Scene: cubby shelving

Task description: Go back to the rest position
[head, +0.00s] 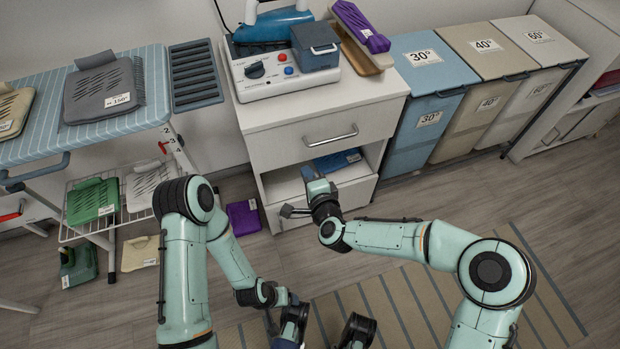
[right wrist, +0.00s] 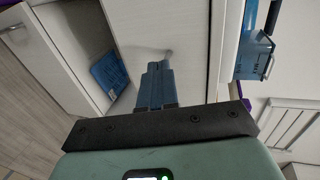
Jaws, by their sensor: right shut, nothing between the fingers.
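My right gripper (head: 309,173) is in front of the open compartment of the white cabinet (head: 270,112). In the right wrist view its blue fingers (right wrist: 152,72) are together with nothing between them. A blue flat item (head: 338,160) lies inside the compartment, beyond the gripper and apart from it; it also shows in the right wrist view (right wrist: 110,73). My left arm reaches down to the bottom edge of the head view. Its gripper (head: 292,325) is partly cut off there, and its finger opening is unclear.
A steam station (head: 285,75) stands on the cabinet. Bins (head: 430,88) marked by temperature stand to its right. An ironing board (head: 130,112) and a wire rack (head: 108,222) are at left. A purple item (head: 243,218) is by the cabinet's base. A striped rug (head: 400,300) lies below my arms.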

